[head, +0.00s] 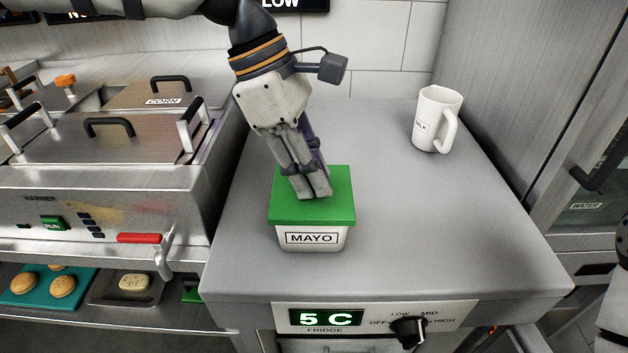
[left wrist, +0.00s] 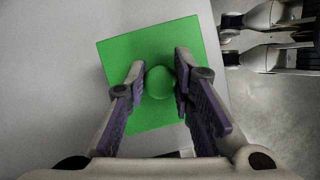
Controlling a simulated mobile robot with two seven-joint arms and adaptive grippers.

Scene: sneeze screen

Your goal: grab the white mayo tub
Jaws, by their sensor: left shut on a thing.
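The white mayo tub (head: 327,243) stands upright on the grey counter in the head view, with a black-framed MAYO label on its front. A square green lid (head: 338,208) covers its top; the lid also fills the middle of the left wrist view (left wrist: 130,55). My left gripper (head: 315,192) comes down from above. It is shut on the lid's round green knob (left wrist: 159,82), with one finger on each side. In the left wrist view my right gripper (left wrist: 228,38) shows at the top right, with its fingers apart and nothing between them.
A white mug (head: 432,118) stands at the back right of the counter (head: 420,220). A steel warmer (head: 90,200) with lidded pans is on the left. A fridge panel with a knob (head: 408,331) is below the counter's front edge. The counter right of the tub is clear.

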